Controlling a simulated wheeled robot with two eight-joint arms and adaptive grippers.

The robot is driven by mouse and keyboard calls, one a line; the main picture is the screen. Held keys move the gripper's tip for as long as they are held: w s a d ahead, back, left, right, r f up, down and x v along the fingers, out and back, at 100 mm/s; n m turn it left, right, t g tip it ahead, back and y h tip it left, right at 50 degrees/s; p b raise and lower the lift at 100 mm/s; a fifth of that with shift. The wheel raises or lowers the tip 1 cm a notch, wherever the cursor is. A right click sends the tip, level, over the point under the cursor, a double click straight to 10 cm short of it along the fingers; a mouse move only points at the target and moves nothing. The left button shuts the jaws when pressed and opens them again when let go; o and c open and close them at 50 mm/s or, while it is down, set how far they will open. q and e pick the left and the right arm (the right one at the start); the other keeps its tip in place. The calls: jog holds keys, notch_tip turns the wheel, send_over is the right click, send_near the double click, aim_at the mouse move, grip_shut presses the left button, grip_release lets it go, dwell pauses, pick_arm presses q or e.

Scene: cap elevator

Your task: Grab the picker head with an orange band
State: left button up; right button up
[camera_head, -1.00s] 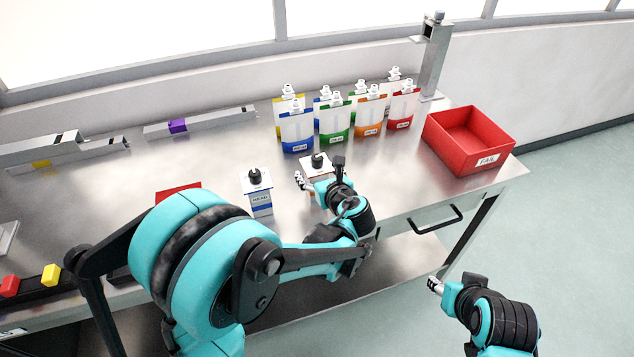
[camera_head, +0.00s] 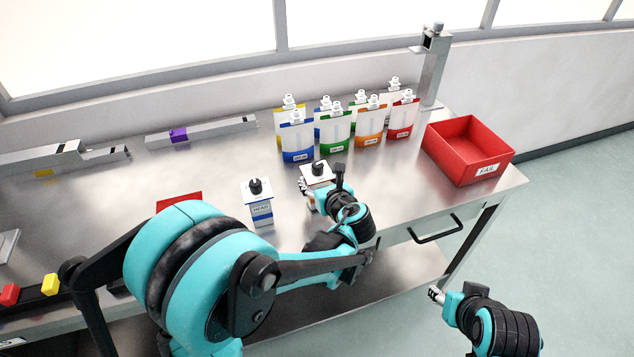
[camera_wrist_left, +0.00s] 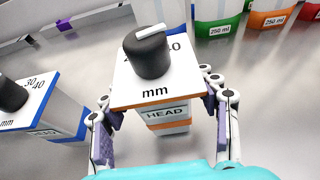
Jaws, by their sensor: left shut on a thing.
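The picker head with an orange band (camera_wrist_left: 165,127) is a white box with a square top plate marked "mm" and a black knob. It stands upright between the fingers of my left gripper (camera_wrist_left: 162,120), which is shut on it. In the head view this picker head (camera_head: 317,170) is partly hidden behind my left gripper (camera_head: 322,192). A second picker head with a blue band (camera_head: 260,208) stands to its left; it also shows in the left wrist view (camera_wrist_left: 45,112). My right gripper (camera_head: 437,295) is beyond the table's front edge, and its finger opening is too small to tell.
Several pouches with coloured bands, such as a blue one (camera_head: 297,143), stand behind the held head. A red bin (camera_head: 468,150) sits at the right end of the table. A grey post (camera_head: 432,70) stands at the back right.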

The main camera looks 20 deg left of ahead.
aim_at(319, 173)
pick_arm(q)
notch_tip(319, 173, up, 3)
jog(key=shift+r+p, duration=0.2)
jog(key=shift+p, duration=0.6)
jog(key=s+d+r+p, duration=0.3)
jog(key=d+r, duration=0.3)
jog(key=d, duration=0.5)
jog(key=shift+s+r, duration=0.35)
jog(key=shift+s, duration=0.25)
